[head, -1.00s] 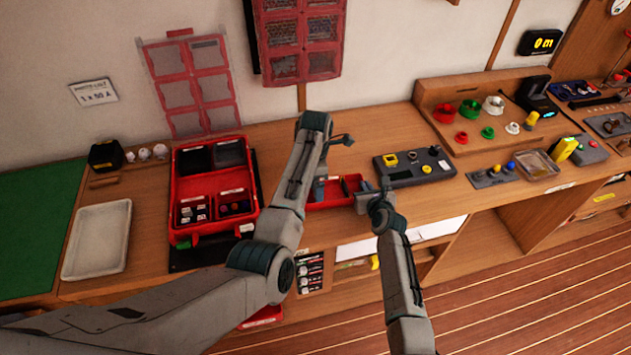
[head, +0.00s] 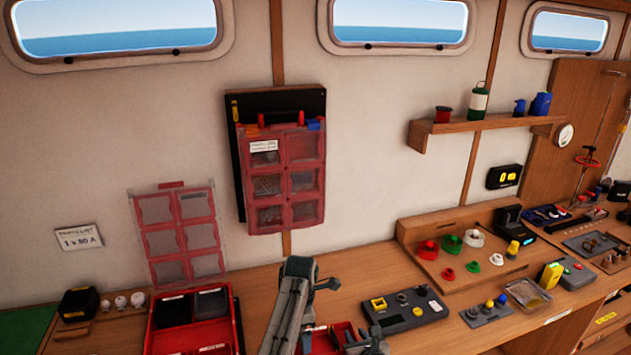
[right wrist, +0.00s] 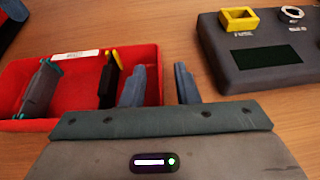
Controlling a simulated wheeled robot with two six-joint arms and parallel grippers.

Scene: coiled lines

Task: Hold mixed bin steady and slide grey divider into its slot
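The red mixed bin (head: 322,350) shows at the bottom edge of the head view, partly hidden by my left arm. In the right wrist view the bin (right wrist: 85,68) lies on the bench with a white label on its far rim. Inside stand a grey piece with teal tips (right wrist: 40,90) and a black piece with yellow (right wrist: 108,82); I cannot tell whether either is the grey divider. My right gripper (right wrist: 160,85) is open at the bin's right end, with bench visible between its fingers.
A dark panel with a yellow square socket (head: 405,312) lies just right of the bin; it also fills the upper right of the right wrist view (right wrist: 265,55). The red case (head: 195,320) stands to the left. A red organizer (head: 285,175) hangs on the wall.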

